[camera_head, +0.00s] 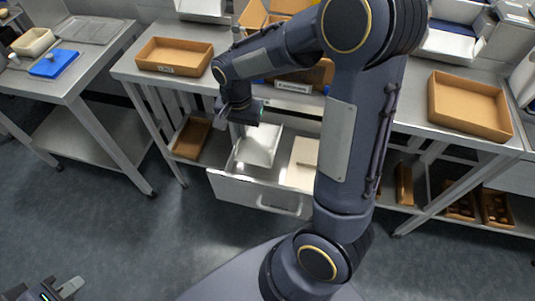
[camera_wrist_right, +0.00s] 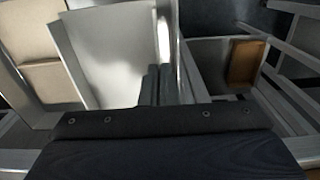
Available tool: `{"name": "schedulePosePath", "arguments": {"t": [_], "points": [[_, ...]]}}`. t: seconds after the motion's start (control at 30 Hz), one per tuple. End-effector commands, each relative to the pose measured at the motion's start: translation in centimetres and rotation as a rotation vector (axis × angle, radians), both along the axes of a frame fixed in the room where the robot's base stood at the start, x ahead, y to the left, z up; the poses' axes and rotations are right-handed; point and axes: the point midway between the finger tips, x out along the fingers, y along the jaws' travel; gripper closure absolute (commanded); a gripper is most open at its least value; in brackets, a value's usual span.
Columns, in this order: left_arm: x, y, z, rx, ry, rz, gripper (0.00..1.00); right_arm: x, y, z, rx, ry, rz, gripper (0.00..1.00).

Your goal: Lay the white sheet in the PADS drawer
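The white sheet (camera_head: 258,147) is a pale, tilted panel in the left part of the open drawer (camera_head: 255,192). In the right wrist view the sheet (camera_wrist_right: 112,55) fills the upper middle. My right gripper (camera_head: 222,112) is above the drawer's left side. Its dark fingers (camera_wrist_right: 163,85) are close together at the sheet's edge and appear shut on it, though the contact is partly hidden. The drawer's right part holds a beige flat piece (camera_head: 303,160), also at left in the wrist view (camera_wrist_right: 28,45). My left gripper (camera_head: 70,288) is at the bottom left, cut off, far from the drawer.
Above the drawer is a steel table with a brown tray (camera_head: 174,57) at left and another (camera_head: 470,105) at right. A brown box (camera_head: 192,138) stands on the lower shelf left of the drawer. A side table (camera_head: 75,65) holds a blue item. Floor before the drawer is clear.

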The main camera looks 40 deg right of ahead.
Motion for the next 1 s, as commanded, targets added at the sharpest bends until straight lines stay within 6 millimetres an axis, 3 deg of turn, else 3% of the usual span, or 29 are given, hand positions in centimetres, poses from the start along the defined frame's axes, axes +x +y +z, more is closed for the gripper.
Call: {"name": "schedulePosePath", "arguments": {"t": [0.13,0.6,1.0], "points": [[0.0,0.0,-0.5,0.000,-0.001,0.000,1.00,-0.1,0.0,-3.1,-0.001,0.006,0.001,1.00],[0.0,0.0,-1.1,0.000,0.000,0.000,1.00,-0.1,0.0,-8.2,-0.001,0.003,0.004,1.00],[0.0,0.0,-1.4,0.000,0.000,0.000,1.00,-0.1,0.0,-8.7,0.000,0.000,0.005,0.97]]}}
